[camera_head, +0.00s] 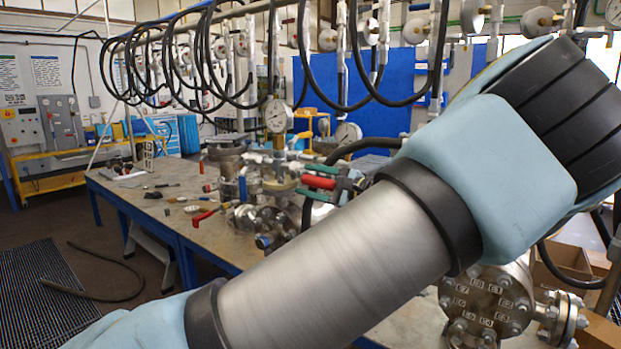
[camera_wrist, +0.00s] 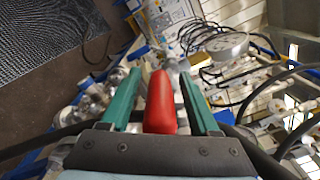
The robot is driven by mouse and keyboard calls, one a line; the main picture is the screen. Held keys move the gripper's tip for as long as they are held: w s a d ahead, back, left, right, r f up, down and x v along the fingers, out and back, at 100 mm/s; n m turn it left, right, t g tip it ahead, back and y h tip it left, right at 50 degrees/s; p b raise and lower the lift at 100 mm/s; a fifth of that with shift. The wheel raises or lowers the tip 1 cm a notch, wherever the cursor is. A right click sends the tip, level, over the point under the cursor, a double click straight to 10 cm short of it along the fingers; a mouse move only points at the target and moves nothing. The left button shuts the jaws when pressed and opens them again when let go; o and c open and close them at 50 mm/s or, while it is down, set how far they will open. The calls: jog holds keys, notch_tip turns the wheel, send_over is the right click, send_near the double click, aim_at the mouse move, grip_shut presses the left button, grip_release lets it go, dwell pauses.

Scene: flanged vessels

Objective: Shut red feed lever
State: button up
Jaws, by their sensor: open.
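The red lever (camera_wrist: 160,103) shows large in the wrist view, with its rounded end towards my gripper. My gripper (camera_wrist: 158,77) has two green fingers, one on each side of the lever, with a gap visible on both sides. In the head view my gripper (camera_head: 303,180) is at the middle of the bench, beside a gauge-topped vessel, and the red lever (camera_head: 319,182) shows between its fingers. The fingers are open. The lever's far end and its valve are partly hidden.
Another red handle (camera_head: 204,217) is on the bench (camera_head: 160,201), left of the flanged fittings. A pressure gauge (camera_head: 277,116) stands above the vessel. Black hoses (camera_head: 215,55) hang overhead. A large flanged vessel (camera_head: 487,300) stands at lower right. The floor left of the bench has a loose hose.

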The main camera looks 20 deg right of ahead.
grip_shut()
dwell(0.5)
jog(key=shift+f, duration=0.25)
dwell(0.8)
